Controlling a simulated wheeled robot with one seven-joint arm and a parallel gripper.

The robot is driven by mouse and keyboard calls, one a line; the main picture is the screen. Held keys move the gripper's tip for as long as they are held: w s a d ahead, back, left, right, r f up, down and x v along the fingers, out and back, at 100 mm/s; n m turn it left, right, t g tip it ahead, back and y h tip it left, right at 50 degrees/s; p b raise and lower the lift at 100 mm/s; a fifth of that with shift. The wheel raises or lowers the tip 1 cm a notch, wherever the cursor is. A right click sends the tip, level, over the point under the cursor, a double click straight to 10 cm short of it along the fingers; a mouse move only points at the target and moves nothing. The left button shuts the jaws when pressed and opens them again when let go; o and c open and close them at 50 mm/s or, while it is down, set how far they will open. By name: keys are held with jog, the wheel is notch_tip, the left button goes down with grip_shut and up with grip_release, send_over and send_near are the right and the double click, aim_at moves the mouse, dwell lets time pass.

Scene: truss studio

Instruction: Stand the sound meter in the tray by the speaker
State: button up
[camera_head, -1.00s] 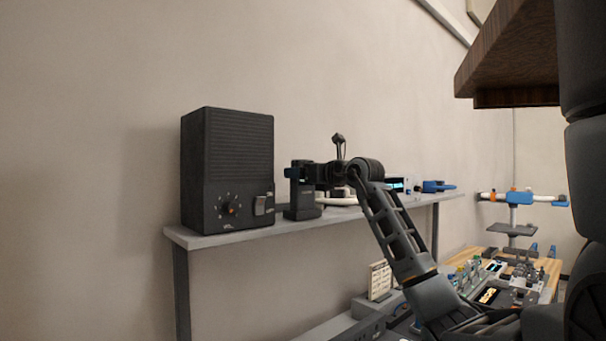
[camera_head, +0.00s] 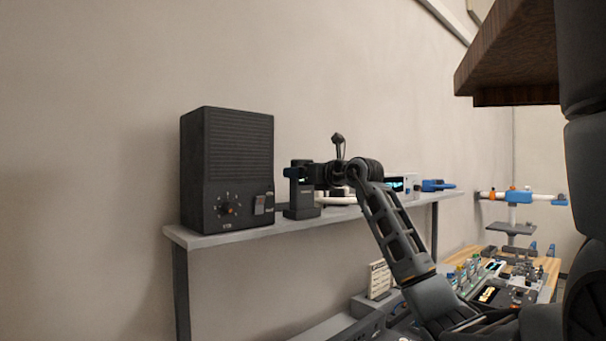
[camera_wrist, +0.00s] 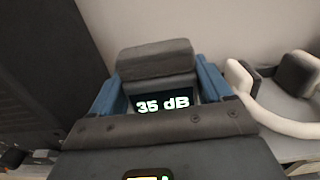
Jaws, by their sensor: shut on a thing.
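The sound meter (camera_head: 303,196) is a dark upright device on the shelf, just right of the big black speaker (camera_head: 228,165). Its lit display reads 35 dB in the wrist view (camera_wrist: 163,103). My gripper (camera_head: 301,173) is shut on its upper part, with a blue finger on each side (camera_wrist: 163,88). A low dark grey tray (camera_head: 301,213) shows around the meter's foot. The meter looks upright and in the tray, but I cannot see whether its bottom touches the tray floor.
The grey shelf (camera_head: 235,238) runs along the wall. A white curved object with dark pads (camera_wrist: 262,105) lies close right of the meter. A white box with a lit screen (camera_head: 400,186) and a blue item (camera_head: 437,186) stand farther right.

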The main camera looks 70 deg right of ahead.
jog(key=shift+f, duration=0.5)
jog(key=o, duration=1.3)
jog(key=v, duration=1.1)
dwell(0.4)
